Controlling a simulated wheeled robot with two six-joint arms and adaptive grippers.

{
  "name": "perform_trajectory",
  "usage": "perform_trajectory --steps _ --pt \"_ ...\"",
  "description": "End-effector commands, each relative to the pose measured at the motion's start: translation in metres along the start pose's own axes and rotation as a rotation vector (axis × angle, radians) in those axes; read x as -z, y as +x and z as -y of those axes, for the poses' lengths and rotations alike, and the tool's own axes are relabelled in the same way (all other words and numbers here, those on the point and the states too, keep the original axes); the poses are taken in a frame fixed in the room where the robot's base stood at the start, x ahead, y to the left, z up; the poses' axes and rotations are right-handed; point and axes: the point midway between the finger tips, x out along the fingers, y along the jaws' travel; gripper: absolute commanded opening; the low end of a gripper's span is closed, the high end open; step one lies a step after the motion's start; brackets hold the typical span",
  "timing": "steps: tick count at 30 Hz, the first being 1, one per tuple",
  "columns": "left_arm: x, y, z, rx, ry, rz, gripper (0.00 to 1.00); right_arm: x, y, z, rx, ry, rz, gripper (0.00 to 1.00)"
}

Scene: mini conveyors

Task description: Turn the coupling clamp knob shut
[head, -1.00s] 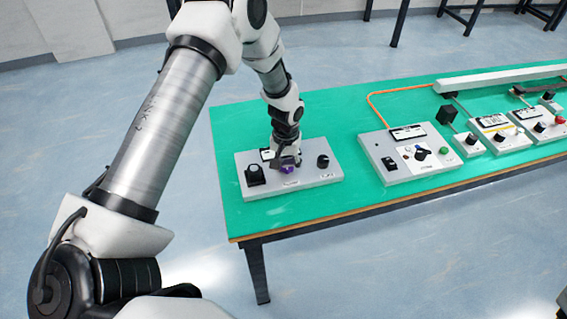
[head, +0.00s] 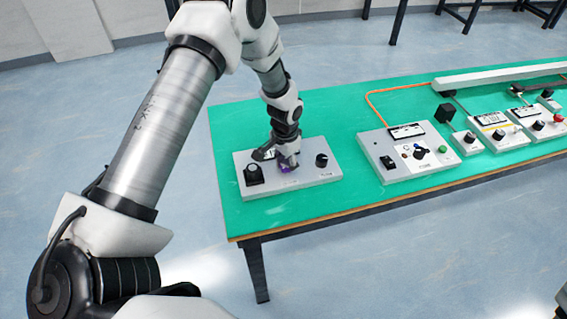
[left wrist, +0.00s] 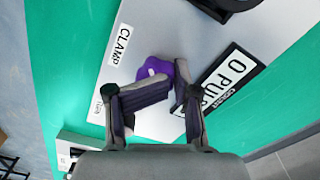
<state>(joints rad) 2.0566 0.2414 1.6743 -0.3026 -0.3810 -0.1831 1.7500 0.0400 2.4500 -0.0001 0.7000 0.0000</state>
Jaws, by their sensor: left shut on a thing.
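The purple clamp knob (left wrist: 157,70) sits on a light grey panel (left wrist: 120,70) beside a "CLAMP" label (left wrist: 122,44) in the left wrist view. In the head view the knob (head: 285,168) shows as a small purple patch at the middle of the panel (head: 310,183). My left gripper (left wrist: 160,95) points down at the panel and is shut on the knob, with its fingers covering part of it. It also shows in the head view (head: 286,160). My right gripper is not in view.
A black knob (head: 253,174) stands left on the same panel and another black knob (head: 321,160) stands right. A black display plate (left wrist: 235,80) lies close beside the fingers. Further right is a larger control box (head: 410,170). Bare green tabletop (head: 350,120) lies between.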

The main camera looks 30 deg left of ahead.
Motion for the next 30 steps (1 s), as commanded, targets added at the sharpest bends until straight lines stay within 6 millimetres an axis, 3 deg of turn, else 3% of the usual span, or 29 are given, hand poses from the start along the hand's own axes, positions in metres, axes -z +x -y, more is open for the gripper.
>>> perform_trajectory --steps 8,9,11,12,30 --pt "-0.0039 0.0039 -0.0033 -0.004 0.001 0.011 0.0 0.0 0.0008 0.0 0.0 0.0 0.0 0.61" --pt "-0.004 0.004 -0.0033 -0.004 0.001 0.012 0.37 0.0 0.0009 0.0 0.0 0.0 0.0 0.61" --pt "-0.004 0.0039 -0.0032 -0.004 0.001 0.012 0.58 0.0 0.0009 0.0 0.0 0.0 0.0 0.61" --pt "-0.0038 0.0036 -0.003 -0.004 0.001 0.011 0.62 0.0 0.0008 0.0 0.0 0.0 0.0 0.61" --pt "-0.0019 -0.0003 -0.0008 -0.002 0.0 0.005 0.62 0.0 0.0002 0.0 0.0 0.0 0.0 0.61"
